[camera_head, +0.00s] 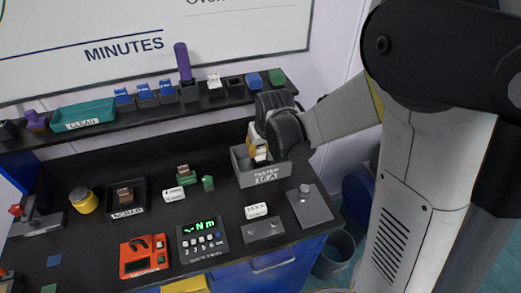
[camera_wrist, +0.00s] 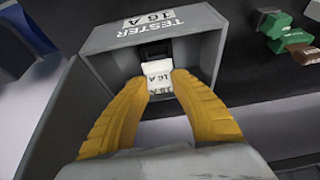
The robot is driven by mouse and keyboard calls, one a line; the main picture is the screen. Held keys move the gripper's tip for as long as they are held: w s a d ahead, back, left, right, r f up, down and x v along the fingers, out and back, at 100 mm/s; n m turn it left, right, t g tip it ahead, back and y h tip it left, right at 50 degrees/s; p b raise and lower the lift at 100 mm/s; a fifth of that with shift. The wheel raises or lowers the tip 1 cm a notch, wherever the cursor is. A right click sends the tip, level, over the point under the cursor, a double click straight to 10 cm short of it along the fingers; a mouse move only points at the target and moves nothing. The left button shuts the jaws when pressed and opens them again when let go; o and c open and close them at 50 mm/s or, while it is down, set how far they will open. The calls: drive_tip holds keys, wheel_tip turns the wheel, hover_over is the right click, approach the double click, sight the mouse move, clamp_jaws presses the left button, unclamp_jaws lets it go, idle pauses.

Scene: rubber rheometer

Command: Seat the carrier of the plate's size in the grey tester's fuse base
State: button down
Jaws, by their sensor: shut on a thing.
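The grey tester (camera_head: 241,171) is an open-topped box at the back right of the black bench. Its front plate reads "TESTER 16 A", and the tester fills the upper middle of the wrist view (camera_wrist: 205,40). A dark fuse base (camera_wrist: 152,50) shows inside it. My gripper (camera_head: 257,146) is over the tester, its yellow fingers shut on a white carrier (camera_wrist: 157,68) marked 16 A. The carrier is in front of the dark base in the wrist view; whether it touches the base I cannot tell. It also shows as a white patch in the head view (camera_head: 260,155).
Green carriers (camera_head: 185,180), a white block (camera_head: 174,194) and a black tray (camera_head: 142,207) with a brown carrier lie left of the tester. A grey plate with a knob (camera_head: 316,211) is to its right front. A shelf (camera_head: 215,99) with several carriers runs behind.

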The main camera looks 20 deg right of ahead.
drive_tip(key=shift+f, duration=0.2)
drive_tip(key=shift+f+b, duration=1.15)
drive_tip(key=shift+b, duration=0.05)
drive_tip(key=c, duration=1.1)
unclamp_jaws()
drive_tip(key=shift+r, duration=0.15)
wheel_tip(320, 180, up, 5)
drive_tip(key=p, duration=0.3)
drive_tip(key=shift+p, duration=0.35)
